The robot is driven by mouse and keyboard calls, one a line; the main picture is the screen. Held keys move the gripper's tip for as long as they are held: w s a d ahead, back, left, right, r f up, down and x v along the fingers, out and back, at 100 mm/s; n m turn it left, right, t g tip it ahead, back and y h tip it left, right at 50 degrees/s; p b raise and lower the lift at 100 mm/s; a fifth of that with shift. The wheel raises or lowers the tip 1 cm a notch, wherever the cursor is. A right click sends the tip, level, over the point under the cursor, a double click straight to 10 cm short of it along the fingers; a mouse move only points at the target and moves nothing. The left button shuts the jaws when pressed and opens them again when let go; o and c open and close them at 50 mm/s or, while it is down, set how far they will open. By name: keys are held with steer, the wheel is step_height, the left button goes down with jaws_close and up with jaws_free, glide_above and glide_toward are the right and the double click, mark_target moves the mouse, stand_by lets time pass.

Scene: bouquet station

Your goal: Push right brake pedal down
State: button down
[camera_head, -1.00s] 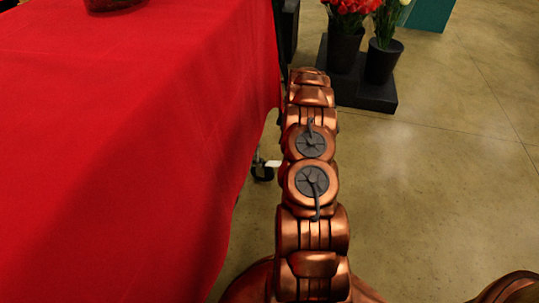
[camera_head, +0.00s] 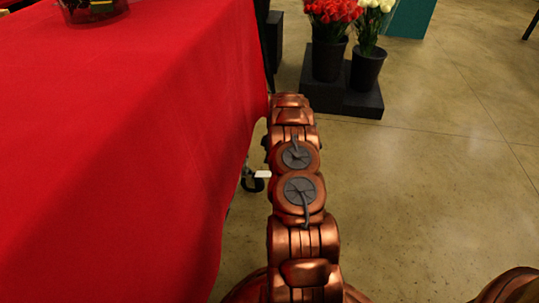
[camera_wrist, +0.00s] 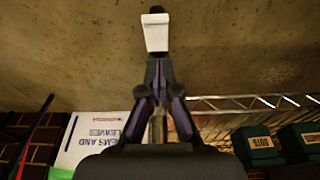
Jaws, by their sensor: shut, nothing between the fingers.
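The brake pedal (camera_head: 263,174) shows in the head view as a small white tab beside a dark caster wheel (camera_head: 252,183) under the table's right edge. In the wrist view a white pedal (camera_wrist: 157,34) with a dark part behind it lies straight beyond my fingertips. My gripper (camera_wrist: 159,67) is shut and empty, its tips at the pedal's near end. I cannot tell whether they touch it.
A table with a red cloth (camera_head: 130,150) fills the left. Flower buckets (camera_head: 329,58) stand on a black stand (camera_head: 350,98) ahead. Open concrete floor (camera_head: 430,190) lies to the right. In the wrist view a white box (camera_wrist: 92,138), green boxes (camera_wrist: 258,145) and a metal truss (camera_wrist: 235,103) line the bottom.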

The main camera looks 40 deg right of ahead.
steer(key=b, duration=0.2)
glide_above(263, 174)
steer(key=s+d, duration=0.1)
steer(key=s, duration=0.1)
steer(key=x, duration=0.4)
steer(key=s+x, duration=0.1)
steer(key=x, duration=0.1)
steer(key=shift+s+d+f, duration=0.1)
steer(key=shift+d, duration=0.25)
steer(key=shift+s+f, duration=0.1)
steer(key=shift+f, duration=0.45)
steer(key=shift+d, duration=0.1)
steer(key=shift+s+f, duration=0.15)
steer(key=shift+f, duration=0.05)
